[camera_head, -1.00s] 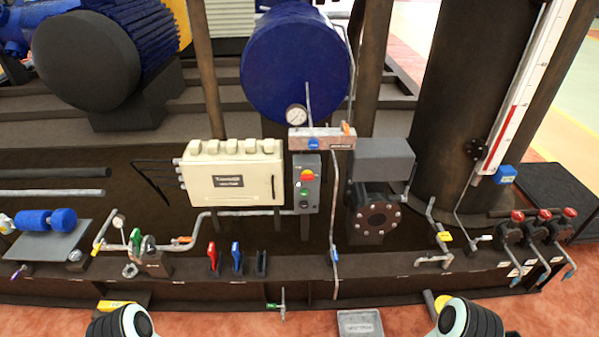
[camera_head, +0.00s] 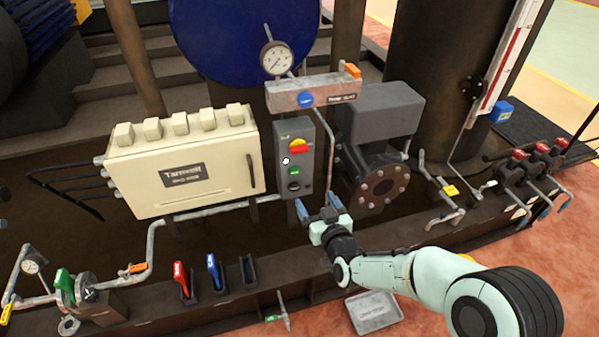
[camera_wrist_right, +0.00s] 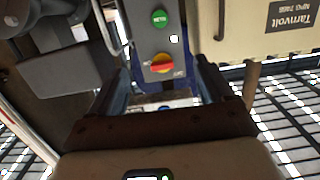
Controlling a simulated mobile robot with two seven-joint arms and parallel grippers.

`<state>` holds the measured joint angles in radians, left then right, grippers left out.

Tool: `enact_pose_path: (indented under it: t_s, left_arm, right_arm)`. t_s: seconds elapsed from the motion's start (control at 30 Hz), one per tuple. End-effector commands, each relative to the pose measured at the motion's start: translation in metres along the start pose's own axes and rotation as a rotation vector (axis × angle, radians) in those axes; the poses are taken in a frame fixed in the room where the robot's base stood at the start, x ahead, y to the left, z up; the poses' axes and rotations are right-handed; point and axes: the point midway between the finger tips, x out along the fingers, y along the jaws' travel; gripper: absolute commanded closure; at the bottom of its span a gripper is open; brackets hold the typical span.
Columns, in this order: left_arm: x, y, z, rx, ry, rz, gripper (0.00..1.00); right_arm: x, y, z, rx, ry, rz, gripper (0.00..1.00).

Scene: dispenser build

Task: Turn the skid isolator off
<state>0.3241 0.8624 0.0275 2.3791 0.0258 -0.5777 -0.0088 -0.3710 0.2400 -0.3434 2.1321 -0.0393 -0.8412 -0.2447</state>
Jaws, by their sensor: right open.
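The skid isolator is a red and yellow rotary knob (camera_head: 299,146) on the upper front of a grey control box (camera_head: 308,165). A white button and a green button sit below it. In the right wrist view the isolator knob (camera_wrist_right: 161,63) lies just ahead of my fingers, with the box seen inverted. My right gripper (camera_head: 318,207) is open and empty, in front of and below the box, apart from the knob. Its fingers (camera_wrist_right: 165,85) also show spread in the right wrist view. My left gripper is out of view.
A cream cabinet (camera_head: 185,165) stands left of the box. A gauge (camera_head: 276,58) and a pipe block with a blue knob (camera_head: 306,99) are above it. A grey motor with a flange (camera_head: 378,184) is at right. A grey tray (camera_head: 374,312) lies on the floor.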

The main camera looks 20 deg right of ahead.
Motion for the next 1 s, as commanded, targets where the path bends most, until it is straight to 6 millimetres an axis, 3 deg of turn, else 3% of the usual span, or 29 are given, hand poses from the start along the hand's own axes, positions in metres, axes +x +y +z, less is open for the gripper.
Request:
enact_pose_path:
  t_s: [0.03,0.2,0.37,0.8,1.0]
  left_arm:
    - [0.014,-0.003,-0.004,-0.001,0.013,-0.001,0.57]
    - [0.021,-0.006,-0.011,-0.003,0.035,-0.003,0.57]
    - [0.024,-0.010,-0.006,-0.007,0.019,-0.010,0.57]
    - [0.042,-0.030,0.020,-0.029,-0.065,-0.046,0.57]
    - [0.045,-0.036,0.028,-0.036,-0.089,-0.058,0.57]
  right_arm:
    - [0.003,0.001,-0.015,-0.002,0.066,0.003,0.19]
    - [0.005,0.006,-0.047,-0.008,0.159,0.015,0.19]
    - [0.023,0.006,-0.051,-0.010,0.163,0.015,0.19]
    - [0.105,0.007,-0.062,-0.010,0.159,0.014,0.19]
    - [0.126,0.007,-0.067,-0.009,0.158,0.014,0.19]
